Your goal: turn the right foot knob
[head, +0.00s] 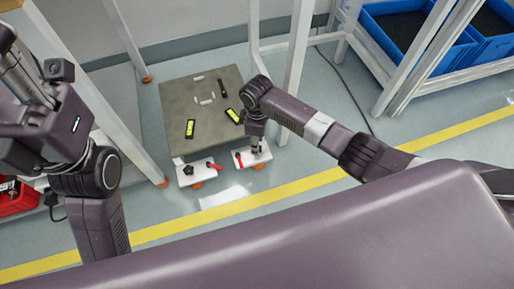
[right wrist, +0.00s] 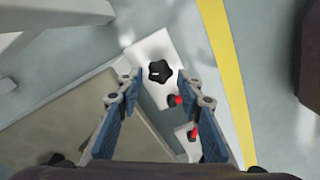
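A dark plate (head: 202,105) on the floor has two white feet along its near edge. The right foot (head: 262,156) carries a red lever (head: 239,160), and its black star knob (right wrist: 160,71) shows in the right wrist view. My right gripper (head: 257,146) points down over this foot and hides the knob in the head view. In the right wrist view its open fingers (right wrist: 160,80) lie either side of the knob; contact is not clear. The left foot (head: 195,177) has its own black knob (head: 188,170) and red lever (head: 213,166). My left gripper (head: 18,72) is partly visible at the left edge.
White frame posts (head: 297,50) stand beside and behind the plate. Blue crates (head: 400,28) sit on a rack at upper right. A red bin (head: 15,200) is at far left. The floor around the yellow line (head: 300,183) is clear.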

